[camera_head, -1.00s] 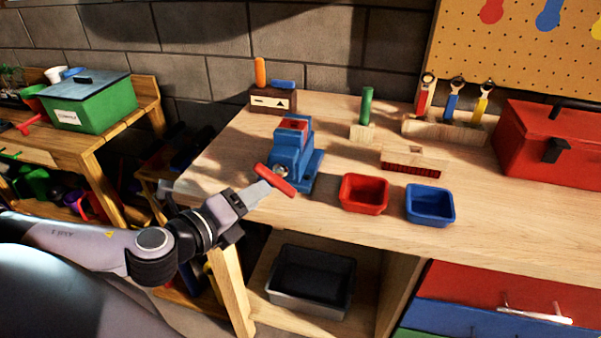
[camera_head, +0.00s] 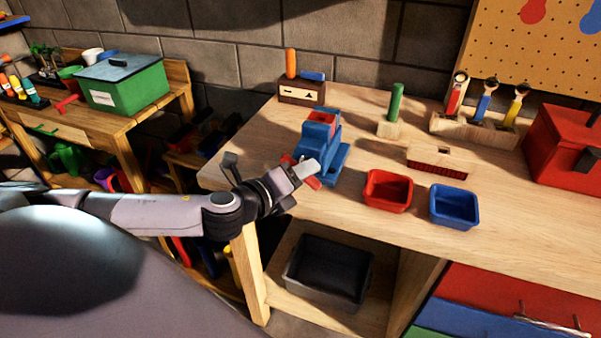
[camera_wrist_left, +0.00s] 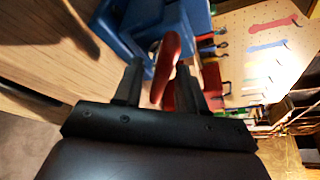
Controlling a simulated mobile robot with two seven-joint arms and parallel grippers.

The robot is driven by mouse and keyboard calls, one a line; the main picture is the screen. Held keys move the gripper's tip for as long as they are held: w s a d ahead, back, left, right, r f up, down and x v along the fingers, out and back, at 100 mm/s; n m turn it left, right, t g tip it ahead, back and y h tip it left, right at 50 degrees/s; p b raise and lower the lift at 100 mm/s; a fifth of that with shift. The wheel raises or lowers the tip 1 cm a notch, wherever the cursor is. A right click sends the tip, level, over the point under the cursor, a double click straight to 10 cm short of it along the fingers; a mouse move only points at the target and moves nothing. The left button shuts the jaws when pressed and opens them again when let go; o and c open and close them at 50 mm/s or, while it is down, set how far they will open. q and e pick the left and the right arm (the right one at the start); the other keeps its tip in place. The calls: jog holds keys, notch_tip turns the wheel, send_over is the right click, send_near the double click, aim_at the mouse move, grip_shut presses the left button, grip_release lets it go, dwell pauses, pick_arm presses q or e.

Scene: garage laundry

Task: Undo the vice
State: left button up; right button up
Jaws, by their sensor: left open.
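The blue vice (camera_head: 320,145) stands on the workbench near its left end, with a red block (camera_head: 321,118) at its top. Its red handle (camera_head: 314,184) slants across the front and is partly hidden by my left gripper (camera_head: 308,170). In the left wrist view the blue vice (camera_wrist_left: 138,18) is at the top, and the red handle (camera_wrist_left: 167,58) lies between the two spread fingers of my left gripper (camera_wrist_left: 158,75). The fingers are open around the handle; I cannot tell whether either touches it. My right gripper is not in view.
A red bin (camera_head: 388,191) and a blue bin (camera_head: 454,206) stand right of the vice. Behind are a wooden box (camera_head: 302,92), a green-handled tool (camera_head: 396,100) and a wrench rack (camera_head: 470,128). A red toolbox (camera_head: 565,150) is at the right.

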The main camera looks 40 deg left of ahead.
pick_arm(q)
grip_shut()
jog(key=shift+f, duration=0.1)
